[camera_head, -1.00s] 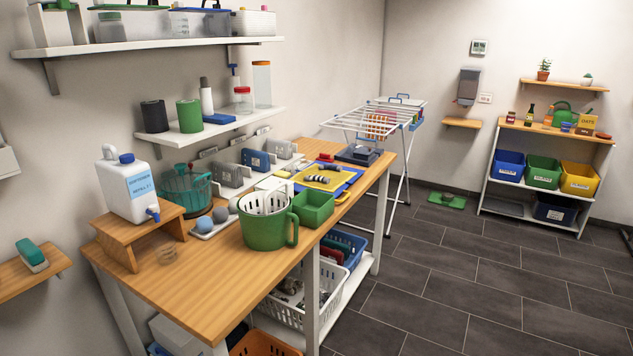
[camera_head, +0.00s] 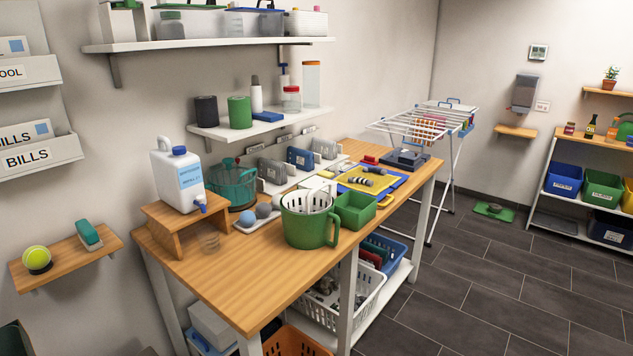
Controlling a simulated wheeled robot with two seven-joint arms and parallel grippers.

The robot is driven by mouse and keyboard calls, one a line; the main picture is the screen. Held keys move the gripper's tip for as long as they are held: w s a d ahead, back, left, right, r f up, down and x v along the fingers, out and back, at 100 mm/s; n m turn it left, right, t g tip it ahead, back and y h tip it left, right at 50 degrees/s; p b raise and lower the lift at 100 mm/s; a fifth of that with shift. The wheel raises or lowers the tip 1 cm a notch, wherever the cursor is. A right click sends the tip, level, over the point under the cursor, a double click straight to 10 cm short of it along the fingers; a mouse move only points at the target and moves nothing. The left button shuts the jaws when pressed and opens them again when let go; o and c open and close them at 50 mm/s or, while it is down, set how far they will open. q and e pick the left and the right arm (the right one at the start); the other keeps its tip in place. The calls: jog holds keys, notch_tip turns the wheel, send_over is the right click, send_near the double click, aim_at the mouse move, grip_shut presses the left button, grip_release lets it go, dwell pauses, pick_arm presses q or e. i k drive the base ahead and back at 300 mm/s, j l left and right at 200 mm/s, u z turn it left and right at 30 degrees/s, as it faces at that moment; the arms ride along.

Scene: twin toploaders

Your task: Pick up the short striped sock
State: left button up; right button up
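Two small striped grey-and-dark things, which look like socks, lie on a yellow mat (camera_head: 385,184) on a blue tray toward the far end of the wooden table. The nearer striped sock (camera_head: 359,181) and the farther striped sock (camera_head: 375,170) are apart. They are too small to tell for sure which is the short one. Neither of my grippers is in view.
On the wooden table (camera_head: 215,277), a green bucket (camera_head: 312,230) and green bin (camera_head: 356,210) stand nearer than the mat. A white jug (camera_head: 178,180) sits on a riser. A drying rack (camera_head: 425,124) stands behind. Floor (camera_head: 480,290) to the right is clear.

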aim_at(361, 180)
jog(key=i+l+u, duration=0.15)
jog(key=u, duration=0.25)
jog(key=i+l+u, duration=0.15)
jog(key=u, duration=0.3)
jog(key=l+u, duration=0.25)
jog(key=u, duration=0.15)
jog(key=i+l+u, duration=0.25)
jog(key=l+u, duration=0.15)
jog(key=l, duration=1.2)
jog(key=l+u, duration=0.4)
jog(key=l, duration=2.2)
